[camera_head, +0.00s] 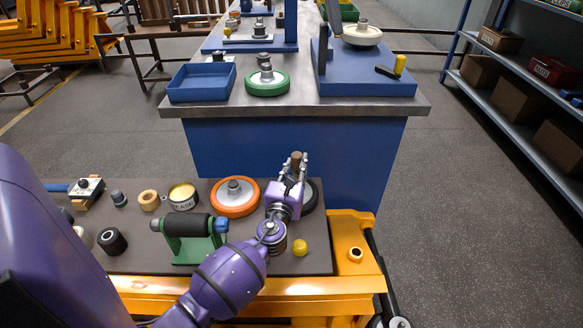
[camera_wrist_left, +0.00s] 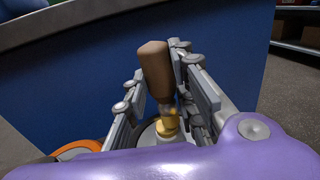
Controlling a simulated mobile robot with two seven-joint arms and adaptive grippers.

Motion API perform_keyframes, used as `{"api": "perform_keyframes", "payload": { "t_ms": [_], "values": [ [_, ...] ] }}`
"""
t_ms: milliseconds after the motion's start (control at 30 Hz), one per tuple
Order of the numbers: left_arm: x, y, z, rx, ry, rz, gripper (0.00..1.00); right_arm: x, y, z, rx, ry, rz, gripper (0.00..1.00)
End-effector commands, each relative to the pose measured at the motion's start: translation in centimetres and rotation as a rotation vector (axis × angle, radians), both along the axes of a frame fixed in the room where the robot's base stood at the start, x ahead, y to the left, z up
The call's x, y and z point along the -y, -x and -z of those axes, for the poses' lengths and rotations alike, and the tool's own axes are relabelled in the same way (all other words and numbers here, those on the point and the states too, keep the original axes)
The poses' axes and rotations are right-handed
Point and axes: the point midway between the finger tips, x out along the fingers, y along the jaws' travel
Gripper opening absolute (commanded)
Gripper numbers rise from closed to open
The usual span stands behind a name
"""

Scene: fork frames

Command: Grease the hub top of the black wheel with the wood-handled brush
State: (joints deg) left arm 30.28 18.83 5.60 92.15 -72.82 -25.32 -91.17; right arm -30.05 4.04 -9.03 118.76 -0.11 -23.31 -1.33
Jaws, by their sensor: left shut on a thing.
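My left gripper (camera_head: 292,172) is shut on the wood-handled brush (camera_head: 296,159), whose handle sticks up between the fingers. In the left wrist view the brown handle (camera_wrist_left: 153,62) stands nearly upright, with a yellow part (camera_wrist_left: 168,122) below it. The black wheel (camera_head: 311,197) lies on the dark work surface, mostly hidden behind my gripper; only its right edge shows. The brush is over or close to the wheel, but I cannot tell whether it touches the hub. An open tin (camera_head: 183,193) with yellowish contents stands further left. My right gripper is not in view.
An orange wheel (camera_head: 235,196) lies just left of my gripper. A black roller on a green stand (camera_head: 193,251) is nearer, and a yellow ball (camera_head: 300,247) lies by my wrist. A blue workbench (camera_head: 290,150) stands behind, holding a blue tray (camera_head: 202,83) and a green wheel (camera_head: 267,83).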

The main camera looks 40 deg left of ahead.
Motion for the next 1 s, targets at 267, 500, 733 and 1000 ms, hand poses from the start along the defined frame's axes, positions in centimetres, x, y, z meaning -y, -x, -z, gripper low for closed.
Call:
{"api": "perform_keyframes", "payload": {
  "t_ms": [267, 500, 733, 1000],
  "values": [
    [0.1, -0.1, 0.0, 0.0, 0.0, 0.0, 0.0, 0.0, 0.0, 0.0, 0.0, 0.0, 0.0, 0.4],
    [-0.4, 0.3, 0.0, 0.0, -0.002, 0.0, 0.0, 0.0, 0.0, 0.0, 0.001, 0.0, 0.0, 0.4],
    [-1.3, 0.9, 0.0, 0.001, -0.001, 0.001, 0.0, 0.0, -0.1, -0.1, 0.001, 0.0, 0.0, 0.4],
    [-1.4, 1.0, 0.0, 0.001, 0.0, 0.001, 0.0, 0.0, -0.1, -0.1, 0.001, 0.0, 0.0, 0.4]
  ]
}}
